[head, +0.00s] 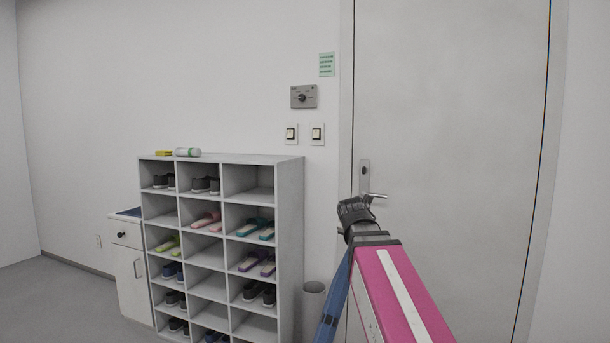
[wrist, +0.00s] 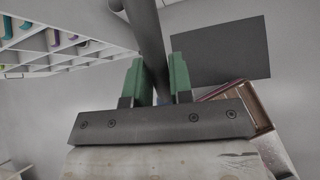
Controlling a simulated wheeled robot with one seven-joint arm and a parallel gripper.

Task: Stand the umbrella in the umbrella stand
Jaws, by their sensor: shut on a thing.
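The umbrella (wrist: 147,35) shows in the wrist view as a long dark grey shaft, tilted slightly, running from the top edge down between the green fingers. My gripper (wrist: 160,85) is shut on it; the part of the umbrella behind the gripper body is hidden. My gripper does not show in the head view.
A white shoe shelf (head: 290,215) with several pairs of shoes stands left of the cylinder. A low cabinet (head: 130,270) is beyond it. A closed door (head: 450,130) is behind my arm. A dark flat rectangle (wrist: 225,50) lies right of the fingers in the wrist view.

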